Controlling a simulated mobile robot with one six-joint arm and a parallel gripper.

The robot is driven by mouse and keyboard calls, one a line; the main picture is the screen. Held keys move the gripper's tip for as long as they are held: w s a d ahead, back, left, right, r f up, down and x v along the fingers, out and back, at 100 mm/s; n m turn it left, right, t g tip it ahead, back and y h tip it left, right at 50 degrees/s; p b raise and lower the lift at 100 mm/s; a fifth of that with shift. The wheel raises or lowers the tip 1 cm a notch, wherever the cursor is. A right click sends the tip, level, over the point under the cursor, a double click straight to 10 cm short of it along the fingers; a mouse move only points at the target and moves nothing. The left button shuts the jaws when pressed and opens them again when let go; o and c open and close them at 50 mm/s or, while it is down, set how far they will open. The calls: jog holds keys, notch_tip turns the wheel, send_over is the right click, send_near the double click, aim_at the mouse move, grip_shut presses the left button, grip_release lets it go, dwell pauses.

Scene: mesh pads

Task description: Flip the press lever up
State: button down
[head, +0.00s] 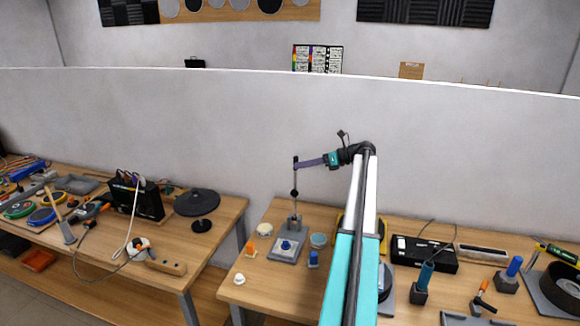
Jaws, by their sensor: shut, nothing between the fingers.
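A thin lever (294,205) rises nearly upright from the post, with a black ball partway up. My gripper (303,163) reaches left from my wrist, its purplish fingers shut and empty. The fingertips overlap the top of the upright piece in the head view. Whether they touch it I cannot tell. My arm covers part of the bench right of the press.
An orange-topped piece (250,248), a blue knob (313,259), round pads and a white knob (239,279) stand around the press. A black box (424,254) lies to the right. A grey partition (130,115) stands behind. A gap separates the left bench.

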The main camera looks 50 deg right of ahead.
jog(key=shift+w+d, duration=0.1)
jog(key=shift+w+a, duration=0.15)
jog(key=shift+a, duration=0.05)
dwell(0.4)
jog(key=b+v, duration=0.3)
jog(key=v, duration=0.4)
jog(key=shift+s+d, duration=0.25)
jog(key=shift+s, duration=0.05)
jog(key=shift+r, duration=0.1)
